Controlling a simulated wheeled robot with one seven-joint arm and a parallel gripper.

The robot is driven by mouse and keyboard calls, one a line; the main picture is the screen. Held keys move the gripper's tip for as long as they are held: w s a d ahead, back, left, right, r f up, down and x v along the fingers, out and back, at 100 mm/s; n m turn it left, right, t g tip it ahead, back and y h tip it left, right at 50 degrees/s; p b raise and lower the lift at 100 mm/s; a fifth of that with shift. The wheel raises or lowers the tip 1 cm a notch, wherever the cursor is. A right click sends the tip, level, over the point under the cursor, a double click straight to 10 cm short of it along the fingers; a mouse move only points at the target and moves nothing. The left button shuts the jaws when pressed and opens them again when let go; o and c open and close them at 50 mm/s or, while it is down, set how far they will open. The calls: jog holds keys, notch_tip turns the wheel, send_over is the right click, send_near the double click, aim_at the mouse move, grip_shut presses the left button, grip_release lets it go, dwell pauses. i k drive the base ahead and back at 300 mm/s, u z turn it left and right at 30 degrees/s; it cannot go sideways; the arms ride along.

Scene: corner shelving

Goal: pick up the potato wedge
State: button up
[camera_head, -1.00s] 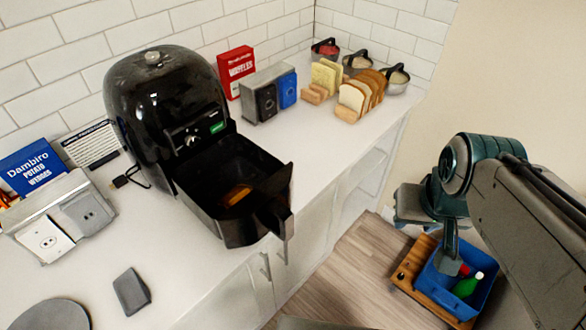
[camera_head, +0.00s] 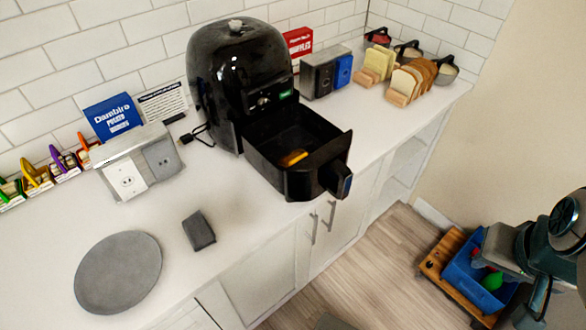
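The potato wedge (camera_head: 293,158) is a small orange-brown piece lying in the open drawer (camera_head: 318,182) of the black air fryer (camera_head: 240,75). The drawer is pulled out toward the counter's front edge, with its handle facing the front right. My arm is at the lower right edge of the view, over the floor and well apart from the drawer. My gripper is partly in view near the lower right (camera_head: 540,298), cut off and dark. I cannot tell whether its fingers are open or shut.
A grey round plate (camera_head: 118,272) and a dark grey block (camera_head: 199,231) lie on the white counter. An outlet box (camera_head: 130,178) and a Dambiro box (camera_head: 112,115) stand left of the fryer. Bread racks (camera_head: 410,80) stand at the back right.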

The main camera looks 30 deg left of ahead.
aim_at(299, 157)
jog(key=z, duration=0.05)
jog(key=k, duration=0.25)
jog(key=u, duration=0.75)
jog(key=i, duration=1)
